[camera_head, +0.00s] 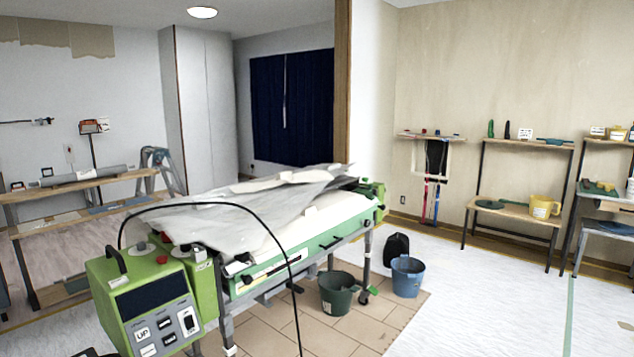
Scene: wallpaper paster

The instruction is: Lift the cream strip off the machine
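The wallpaper pasting machine (281,270) stands in the middle, a long green bed on grey legs with a green control box (148,304) at its near left end. A thin cream strip (290,179) lies along the far side of the machine's top, its right end uneven and slightly raised. A wrinkled grey sheet (215,222) drapes over the top beside it. Another pale cream surface (322,213) shows along the near side of the bed; I cannot tell whether it joins the strip. Neither of my grippers is in view.
A black cable (262,225) arches over the machine's near end. A dark green bucket (338,293) and a blue bucket (407,276) stand on the floor in front. A wooden workbench (90,184) is at left; shelves (527,144) line the right wall.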

